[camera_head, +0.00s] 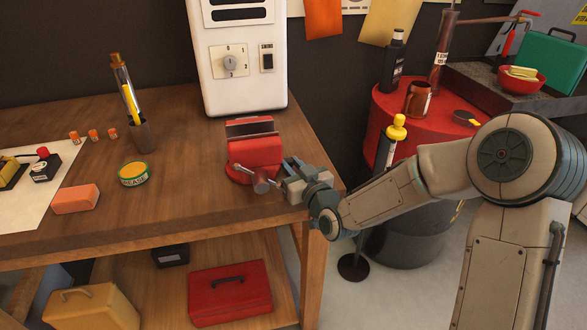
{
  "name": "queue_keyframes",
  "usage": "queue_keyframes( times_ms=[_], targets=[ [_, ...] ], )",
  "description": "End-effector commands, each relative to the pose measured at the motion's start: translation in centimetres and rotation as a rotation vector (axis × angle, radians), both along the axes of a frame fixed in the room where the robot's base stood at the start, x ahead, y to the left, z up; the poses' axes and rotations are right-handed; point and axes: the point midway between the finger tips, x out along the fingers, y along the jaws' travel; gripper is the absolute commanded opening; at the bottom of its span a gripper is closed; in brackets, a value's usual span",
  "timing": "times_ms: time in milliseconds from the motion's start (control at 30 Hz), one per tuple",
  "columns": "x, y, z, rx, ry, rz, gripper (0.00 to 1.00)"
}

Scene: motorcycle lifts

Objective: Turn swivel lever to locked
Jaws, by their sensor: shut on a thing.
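A red bench vise (255,152) stands near the right front of the wooden workbench. My gripper (284,184) reaches in from the right, low beside the vise base. It is shut on what appears to be the swivel lever, at the right side of that base. The fingers hide most of the lever, so its exact angle cannot be told.
The workbench (200,205) holds a grease tin (134,174), an orange block (75,199) and a white machine (236,60) behind the vise. A red drum (425,110) with bottles stands behind my arm.

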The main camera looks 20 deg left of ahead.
Motion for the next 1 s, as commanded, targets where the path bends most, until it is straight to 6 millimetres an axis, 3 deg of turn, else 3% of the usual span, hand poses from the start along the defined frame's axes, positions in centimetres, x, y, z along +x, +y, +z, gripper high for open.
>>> queue_keyframes(
  times_ms=[133, 167, 233, 667, 1000],
  targets=[
    [0.0, 0.0, 0.1, 0.001, -0.001, 0.001, 0.0],
    [0.0, 0.0, 0.1, 0.001, -0.001, 0.001, 0.25],
    [0.0, 0.0, 0.1, 0.001, -0.001, 0.001, 0.41],
    [-0.7, -0.8, 0.0, -0.001, -0.001, 0.0, 0.41],
    [-5.5, -5.7, 0.0, -0.004, -0.002, -0.001, 0.41]
  ],
)
